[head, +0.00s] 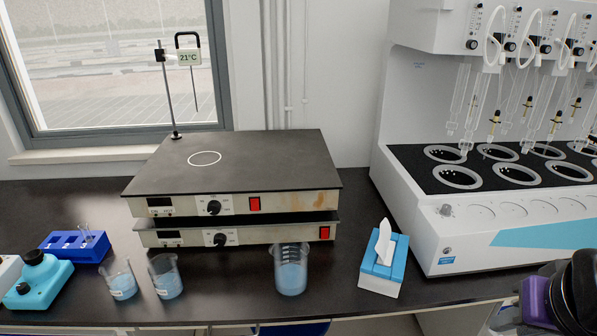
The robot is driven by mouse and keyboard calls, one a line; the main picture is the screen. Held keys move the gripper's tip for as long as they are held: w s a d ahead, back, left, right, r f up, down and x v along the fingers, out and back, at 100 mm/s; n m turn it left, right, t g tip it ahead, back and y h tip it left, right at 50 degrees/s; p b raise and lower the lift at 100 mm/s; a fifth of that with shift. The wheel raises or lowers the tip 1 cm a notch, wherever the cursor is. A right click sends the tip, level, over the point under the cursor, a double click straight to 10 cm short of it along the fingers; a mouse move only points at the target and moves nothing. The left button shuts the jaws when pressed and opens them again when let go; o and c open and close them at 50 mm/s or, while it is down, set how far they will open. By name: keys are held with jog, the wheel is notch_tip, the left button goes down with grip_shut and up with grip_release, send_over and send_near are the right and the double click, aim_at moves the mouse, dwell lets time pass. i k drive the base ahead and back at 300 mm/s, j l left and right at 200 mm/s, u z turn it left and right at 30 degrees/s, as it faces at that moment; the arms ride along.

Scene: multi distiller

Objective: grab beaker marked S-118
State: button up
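Three clear beakers with blue contents stand upright on the black bench in the head view. The left beaker (121,283) and the middle beaker (166,279) stand close together and carry small white labels. A larger, taller beaker (290,270) stands to the right, in front of the hotplates. The label writing is too small to read, so I cannot tell which one is S-118. A black and purple part at the lower right edge seems to be my arm. No gripper fingers show.
Two stacked hotplates (240,180) stand behind the beakers. A blue tissue box (384,265) stands right of the large beaker. The white distiller (480,200) fills the right. A blue rack (75,246) and a teal device (38,282) are at left. Bench between middle and large beakers is clear.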

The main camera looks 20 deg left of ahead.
aim_at(120, 278)
jog(key=u, duration=2.3)
jog(key=i+j+z, duration=0.1)
jog(key=z, duration=0.5)
jog(key=i+j+z, duration=0.1)
jog(key=j+z, duration=0.2)
jog(key=i+j+z, duration=0.1)
jog(key=j+z, duration=0.2)
jog(key=j, duration=0.15)
jog(key=i+j+z, duration=0.1)
jog(key=j+z, duration=0.15)
jog(key=j, duration=1.9)
jog(key=l, duration=0.7)
